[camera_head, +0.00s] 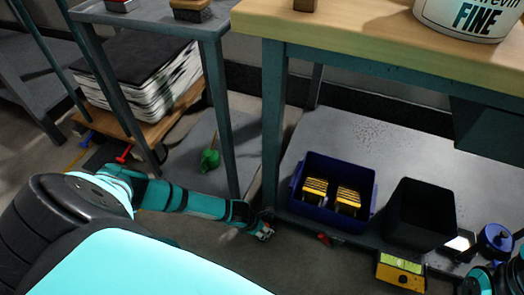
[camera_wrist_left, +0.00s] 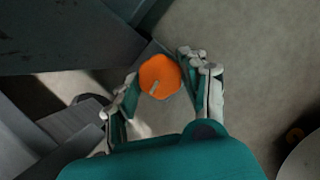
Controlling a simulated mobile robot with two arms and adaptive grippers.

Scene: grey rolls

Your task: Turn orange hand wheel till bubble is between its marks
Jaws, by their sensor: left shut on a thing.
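The orange hand wheel (camera_wrist_left: 160,74) shows in the left wrist view between the fingertips of my left gripper (camera_wrist_left: 158,72). A pale short mark lies on its face. The fingers are shut on it from both sides. In the head view my left gripper (camera_head: 265,232) is low by the foot of the workbench, and the wheel is mostly hidden there. A yellow level (camera_head: 400,274) with a yellow-green vial (camera_head: 401,260) stands at the lower right in the head view. Its bubble and marks are too small to read. A teal and dark part of my right arm shows at the bottom right corner; its fingers are unclear.
A blue bin (camera_head: 333,215) with yellow-black items and a black bin (camera_head: 420,214) stand on the grey lower shelf (camera_head: 345,140). A blue roll-like object (camera_head: 495,240) is at right. The workbench leg (camera_head: 273,120) rises close to my left gripper. Grey floor lies in front.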

